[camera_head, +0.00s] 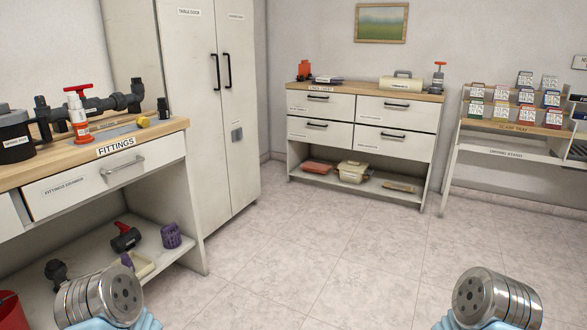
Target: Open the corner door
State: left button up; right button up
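A tall white cabinet (193,120) stands in the corner at the centre-left, with two doors side by side. Its left door (192,70) and right door (241,100) are both shut. Each has a black vertical handle, the left handle (216,72) and the right handle (228,71), close together at the middle seam. A small grey plate (237,135) sits low on the right door. The ends of my two arms show at the bottom left and bottom right, far from the cabinet. No gripper fingers show on either.
A fittings bench (95,152) with a drawer and lower shelf stands at the left, in front of the cabinet. A drawer unit (362,120) stands at the back wall. A drying stand (511,127) with several small packets is at the right. The tiled floor (330,250) between is clear.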

aim_at(234, 20)
jog(key=i+z, duration=0.1)
jog(key=i, duration=2.55)
jog(key=i+u, duration=0.4)
jog(key=i+l+u, duration=0.35)
jog(key=i, duration=0.25)
jog(key=i+l+u, duration=0.25)
jog(key=i+u, duration=0.15)
jog(key=i, duration=0.1)
